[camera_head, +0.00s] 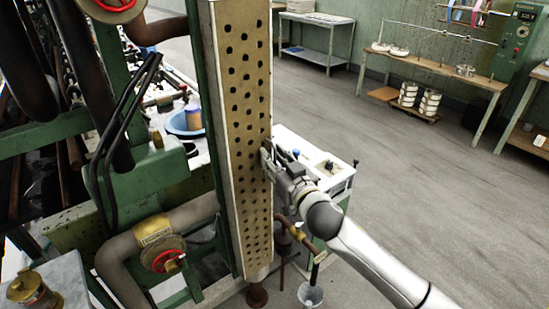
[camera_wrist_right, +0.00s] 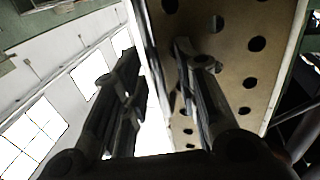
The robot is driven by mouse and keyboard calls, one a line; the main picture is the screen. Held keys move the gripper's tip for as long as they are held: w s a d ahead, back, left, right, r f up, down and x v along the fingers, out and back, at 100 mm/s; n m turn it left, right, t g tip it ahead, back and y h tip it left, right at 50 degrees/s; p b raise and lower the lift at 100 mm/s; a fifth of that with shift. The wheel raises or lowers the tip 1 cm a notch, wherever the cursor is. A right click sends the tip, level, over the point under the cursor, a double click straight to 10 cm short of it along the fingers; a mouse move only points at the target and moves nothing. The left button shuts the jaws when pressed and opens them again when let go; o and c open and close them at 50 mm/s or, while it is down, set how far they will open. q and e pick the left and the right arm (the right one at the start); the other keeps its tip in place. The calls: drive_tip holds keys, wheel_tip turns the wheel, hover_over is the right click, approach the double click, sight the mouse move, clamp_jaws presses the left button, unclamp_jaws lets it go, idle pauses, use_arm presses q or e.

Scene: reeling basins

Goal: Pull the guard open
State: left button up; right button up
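The guard (camera_head: 238,130) is a tall beige plate with rows of round holes, standing upright along the green machine in the head view. My right gripper (camera_head: 268,152) is at its right edge, about mid-height. In the right wrist view the guard (camera_wrist_right: 235,75) fills the upper right. There the two fingers of my right gripper (camera_wrist_right: 157,60) are spread apart, one in front of the holed face and the other beyond the plate's edge. A bright gap shows between them. Whether a finger touches the guard, I cannot tell. My left gripper is not in view.
A red-handled valve (camera_head: 170,260) and thick pipes sit left of the guard. A white-topped table (camera_head: 340,175) stands behind my right gripper, and a small bucket (camera_head: 310,295) is below. The grey floor (camera_head: 430,190) to the right is clear.

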clamp_jaws()
drive_tip(key=shift+s, duration=0.15)
idle(0.4)
